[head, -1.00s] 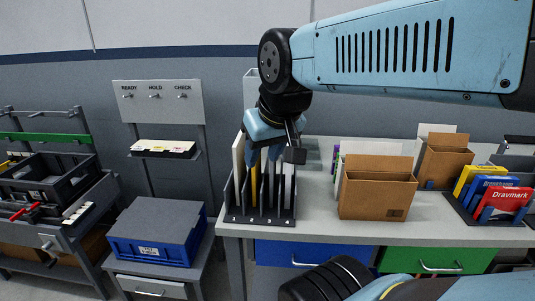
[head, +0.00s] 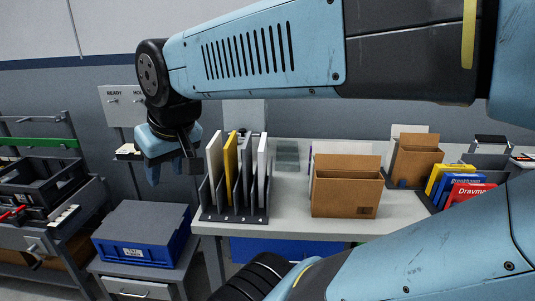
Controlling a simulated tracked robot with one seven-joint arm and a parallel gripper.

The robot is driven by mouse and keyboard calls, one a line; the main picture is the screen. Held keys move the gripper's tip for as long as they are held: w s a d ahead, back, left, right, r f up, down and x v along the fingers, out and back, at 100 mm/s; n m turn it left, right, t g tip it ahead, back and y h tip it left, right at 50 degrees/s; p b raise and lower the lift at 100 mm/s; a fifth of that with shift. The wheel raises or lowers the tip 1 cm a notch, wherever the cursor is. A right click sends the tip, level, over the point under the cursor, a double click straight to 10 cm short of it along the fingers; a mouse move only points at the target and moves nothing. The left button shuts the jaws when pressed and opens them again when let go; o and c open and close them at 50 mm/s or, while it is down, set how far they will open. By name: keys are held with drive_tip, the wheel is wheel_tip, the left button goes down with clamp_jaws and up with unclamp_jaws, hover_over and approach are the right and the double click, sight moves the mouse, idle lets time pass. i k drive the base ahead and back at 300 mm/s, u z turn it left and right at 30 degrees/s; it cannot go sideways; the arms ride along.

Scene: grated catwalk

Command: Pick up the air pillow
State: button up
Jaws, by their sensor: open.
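I see no air pillow that I can make out with certainty. A pale, see-through grey-green shape (head: 288,155) lies at the back of the bench, between the file rack and the open cardboard box; it is too small to identify. My gripper (head: 171,172) hangs at the left of the head view, fingers downward, open, with nothing seen between them. It appears left of the file rack and above the blue lidded box in the picture.
The file rack (head: 232,214) holds upright white, grey and yellow panels. An open cardboard box (head: 345,197) stands mid-bench; another (head: 416,164) stands behind. Coloured books (head: 470,193) are at right. The blue box (head: 143,250) sits on a lower cabinet. Bare benchtop (head: 398,213) shows in front.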

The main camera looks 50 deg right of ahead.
sight(280, 153)
drive_tip(key=z, duration=0.2)
drive_tip(key=k, duration=1)
drive_tip(key=z, duration=1.55)
drive_tip(key=i, duration=1)
drive_tip(key=u, duration=0.1)
drive_tip(key=k, duration=0.2)
drive_tip(key=z, duration=0.05)
